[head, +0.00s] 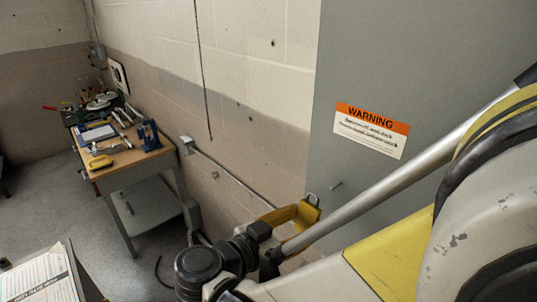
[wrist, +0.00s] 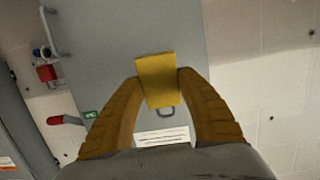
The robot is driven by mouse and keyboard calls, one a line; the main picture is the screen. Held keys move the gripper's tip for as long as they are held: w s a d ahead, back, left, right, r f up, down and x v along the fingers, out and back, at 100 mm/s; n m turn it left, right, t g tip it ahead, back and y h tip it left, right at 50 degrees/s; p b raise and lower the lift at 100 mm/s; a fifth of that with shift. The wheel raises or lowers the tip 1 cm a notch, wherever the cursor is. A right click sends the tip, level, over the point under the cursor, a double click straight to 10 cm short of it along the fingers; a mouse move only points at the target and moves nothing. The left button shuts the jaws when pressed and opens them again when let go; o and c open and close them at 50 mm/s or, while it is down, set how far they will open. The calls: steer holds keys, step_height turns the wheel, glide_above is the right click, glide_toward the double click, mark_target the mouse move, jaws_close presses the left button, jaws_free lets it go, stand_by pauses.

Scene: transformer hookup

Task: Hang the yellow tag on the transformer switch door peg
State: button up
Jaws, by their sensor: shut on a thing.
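The yellow tag (wrist: 158,78) is held between the two yellow-brown fingers of my gripper (wrist: 157,88) in the wrist view. A grey wire loop shows at the tag's edge. In the head view, my gripper (head: 296,212) holds the tag (head: 307,214) in front of the grey switch door (head: 440,50), with the loop at the top. A small peg (head: 336,185) sticks out from the door, up and right of the loop, and looks apart from it. I cannot make out the peg in the wrist view.
An orange-and-white warning label (head: 371,130) is on the door above the peg. A workbench (head: 130,158) with tools stands at the left. My arm crosses the lower right. The wrist view shows a door handle (wrist: 56,34) and a red object (wrist: 47,72).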

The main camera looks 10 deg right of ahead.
steer(key=x, duration=0.9)
steer(key=shift+b, duration=0.45)
steer(key=shift+w+d+r, duration=0.1)
stand_by(0.7)
steer(key=o, duration=1.1)
